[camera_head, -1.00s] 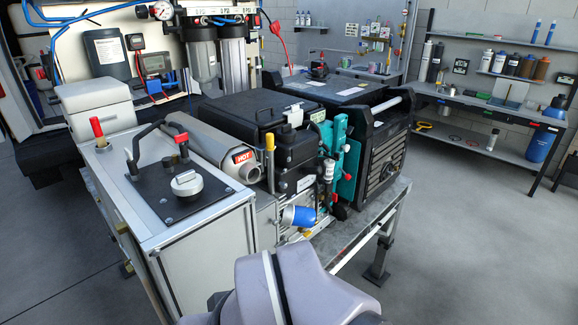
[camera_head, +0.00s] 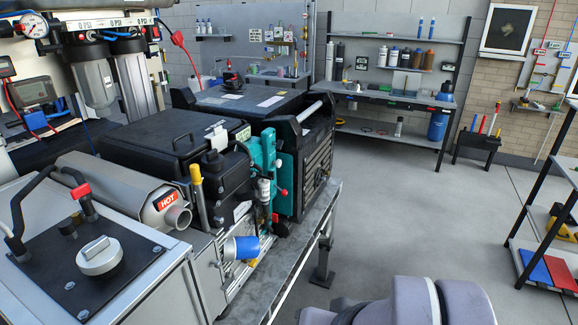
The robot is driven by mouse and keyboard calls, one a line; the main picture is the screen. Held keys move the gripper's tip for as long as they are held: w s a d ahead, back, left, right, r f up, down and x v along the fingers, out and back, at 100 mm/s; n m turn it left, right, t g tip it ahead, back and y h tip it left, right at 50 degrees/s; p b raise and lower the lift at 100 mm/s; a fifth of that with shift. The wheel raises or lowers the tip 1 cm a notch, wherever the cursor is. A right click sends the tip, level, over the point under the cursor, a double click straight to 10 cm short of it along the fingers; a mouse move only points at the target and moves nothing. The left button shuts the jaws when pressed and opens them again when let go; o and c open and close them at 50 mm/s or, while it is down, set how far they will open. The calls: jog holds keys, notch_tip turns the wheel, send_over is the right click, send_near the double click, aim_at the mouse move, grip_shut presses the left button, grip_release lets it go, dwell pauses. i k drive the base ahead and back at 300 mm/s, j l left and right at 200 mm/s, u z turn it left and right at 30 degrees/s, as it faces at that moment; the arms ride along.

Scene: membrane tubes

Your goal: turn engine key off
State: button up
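The black engine (camera_head: 150,145) stands on a metal bench, left of centre. I cannot make out an engine key on it. A yellow-topped handle (camera_head: 198,182) and a blue cylinder (camera_head: 243,248) are on its near side. A teal part (camera_head: 262,160) with red details stands at its right end, beside a black framed unit (camera_head: 312,165). My gripper is not in view; only a grey-purple part of my arm shows at the bottom right, apart from the bench.
A silver muffler marked HOT (camera_head: 118,188) and a grey box with a round cap (camera_head: 100,256) are at the left. A shelf rack (camera_head: 556,200) stands at the right edge. The grey floor (camera_head: 430,220) between bench and rack is clear.

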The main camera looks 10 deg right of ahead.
aim_at(278, 146)
jog(key=i+z, duration=0.1)
jog(key=i, duration=0.9)
